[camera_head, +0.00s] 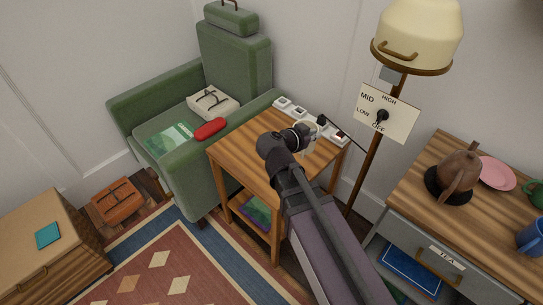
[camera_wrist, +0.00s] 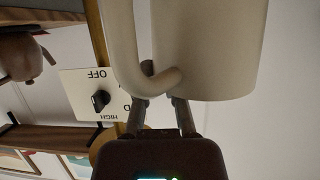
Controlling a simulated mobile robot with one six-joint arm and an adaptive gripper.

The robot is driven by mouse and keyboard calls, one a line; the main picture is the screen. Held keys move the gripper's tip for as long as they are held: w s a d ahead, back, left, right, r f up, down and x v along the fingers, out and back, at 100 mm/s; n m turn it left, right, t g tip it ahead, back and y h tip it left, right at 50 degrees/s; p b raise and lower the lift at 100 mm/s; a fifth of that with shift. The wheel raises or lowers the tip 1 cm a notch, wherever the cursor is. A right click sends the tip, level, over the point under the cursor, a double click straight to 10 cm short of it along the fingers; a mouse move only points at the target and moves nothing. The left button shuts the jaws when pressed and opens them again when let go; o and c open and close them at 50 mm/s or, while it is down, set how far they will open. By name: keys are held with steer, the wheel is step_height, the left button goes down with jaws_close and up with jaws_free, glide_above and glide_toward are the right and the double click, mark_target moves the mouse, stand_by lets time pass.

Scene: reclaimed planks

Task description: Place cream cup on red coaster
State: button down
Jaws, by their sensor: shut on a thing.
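The cream cup (camera_wrist: 215,50) fills the upper part of the wrist view, with its looped handle (camera_wrist: 122,50) on the left. My gripper (camera_wrist: 162,90) is shut on the cup at its handle. In the head view my gripper (camera_head: 314,128) is over the small wooden table, and the cup is mostly hidden behind my wrist. I cannot make out a red coaster in either view; my arm covers part of the table.
The wooden side table (camera_head: 235,148) has a white switch strip (camera_head: 290,107) along its back edge. A lamp with a dial plate (camera_head: 387,113) stands close on the right. A cabinet (camera_head: 413,190) at right holds a brown pot (camera_head: 458,172), a pink plate (camera_head: 495,173) and a blue mug (camera_head: 531,238).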

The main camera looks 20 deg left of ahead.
steer(key=s+a+f+n+y+b, duration=0.2)
steer(key=s+a+f+b, duration=0.3)
steer(key=f+b, duration=0.3)
steer(key=shift+a+f+t, duration=0.3)
steer(key=shift+f+t, duration=0.1)
steer(key=shift+f, duration=0.25)
steer(key=w+a, duration=0.4)
steer(key=w, duration=0.3)
steer(key=w+a+f+b, duration=0.1)
steer(key=w+a, duration=0.3)
steer(key=w, duration=0.2)
steer(key=shift+w+f, duration=0.25)
steer(key=shift+w, duration=0.15)
steer(key=shift+f+b, duration=1.75)
steer(key=shift+b, duration=0.2)
